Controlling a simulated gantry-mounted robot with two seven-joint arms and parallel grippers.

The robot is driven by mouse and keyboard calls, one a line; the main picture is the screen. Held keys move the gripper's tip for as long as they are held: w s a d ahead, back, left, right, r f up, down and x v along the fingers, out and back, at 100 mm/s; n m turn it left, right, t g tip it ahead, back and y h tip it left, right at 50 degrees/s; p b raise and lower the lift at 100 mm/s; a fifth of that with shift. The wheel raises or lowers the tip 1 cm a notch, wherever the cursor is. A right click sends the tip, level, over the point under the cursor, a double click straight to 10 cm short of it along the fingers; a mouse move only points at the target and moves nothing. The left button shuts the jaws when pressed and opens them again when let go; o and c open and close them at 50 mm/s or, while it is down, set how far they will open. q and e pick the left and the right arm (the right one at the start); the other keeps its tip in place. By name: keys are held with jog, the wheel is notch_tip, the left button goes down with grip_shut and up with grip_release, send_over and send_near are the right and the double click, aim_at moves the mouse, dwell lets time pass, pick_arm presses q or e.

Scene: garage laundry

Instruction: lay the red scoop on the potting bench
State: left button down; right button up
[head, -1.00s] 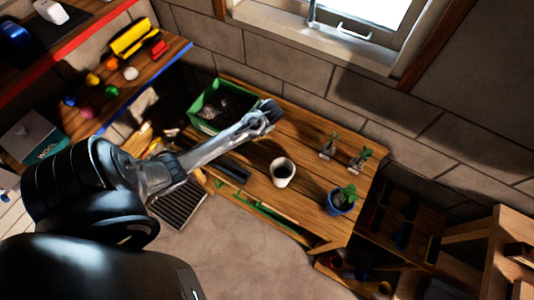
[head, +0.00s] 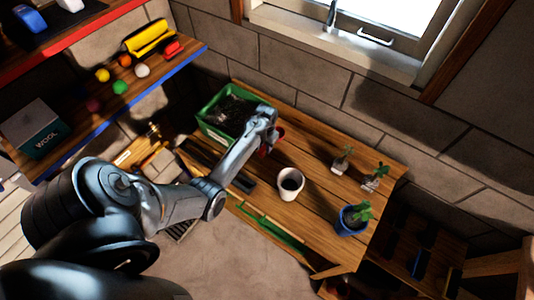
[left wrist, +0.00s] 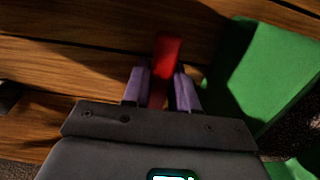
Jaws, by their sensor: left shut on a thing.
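The red scoop (left wrist: 168,50) is between the purple fingertips of my left gripper (left wrist: 160,88), which is shut on it. In the head view small red parts of the scoop (head: 280,132) show beside my left gripper (head: 268,142), and the arm hides the rest. The gripper is over the potting bench (head: 314,205), just right of the green tub. In the left wrist view the bench planks (left wrist: 70,65) lie behind the scoop. I cannot tell whether the scoop touches them. My right gripper is not in view.
The green tub (head: 213,132) of dark soil is close to the gripper, and also shows in the left wrist view (left wrist: 250,65). A white pot (head: 291,187), a blue pot (head: 349,222) and two small plants stand on the bench. Bare planks lie between them.

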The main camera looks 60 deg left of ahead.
pick_arm(q)
jog(key=shift+f+b, duration=0.3)
jog(key=shift+f, duration=2)
jog(key=shift+f, duration=0.15)
jog(key=c, duration=0.9)
grip_release()
